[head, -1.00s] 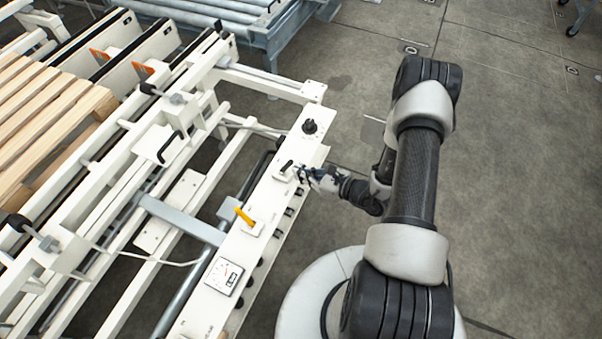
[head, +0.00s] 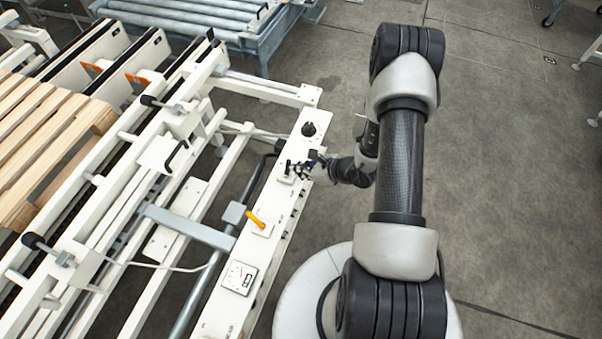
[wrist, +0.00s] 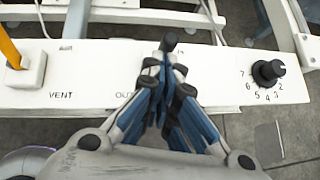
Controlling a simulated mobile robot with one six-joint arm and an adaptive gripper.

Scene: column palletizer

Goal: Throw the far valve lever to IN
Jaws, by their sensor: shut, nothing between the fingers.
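The far valve lever, with a black handle (head: 288,167), stands on a white plate on the narrow control panel. In the wrist view its black knob (wrist: 168,42) shows just beyond my fingertips. My gripper (head: 303,165) is at the panel, right beside this lever. In the wrist view my gripper (wrist: 166,62) is shut and empty, with its fingertips at the lever; I cannot tell whether they touch. An "OUT" label shows left of the fingers, partly covered. The "IN" label is hidden behind the gripper.
A yellow lever (head: 256,220) stands nearer on the panel, with "VENT" marked beside it in the wrist view. A black dial knob (head: 308,129) is at the far end and a gauge (head: 239,278) at the near end.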

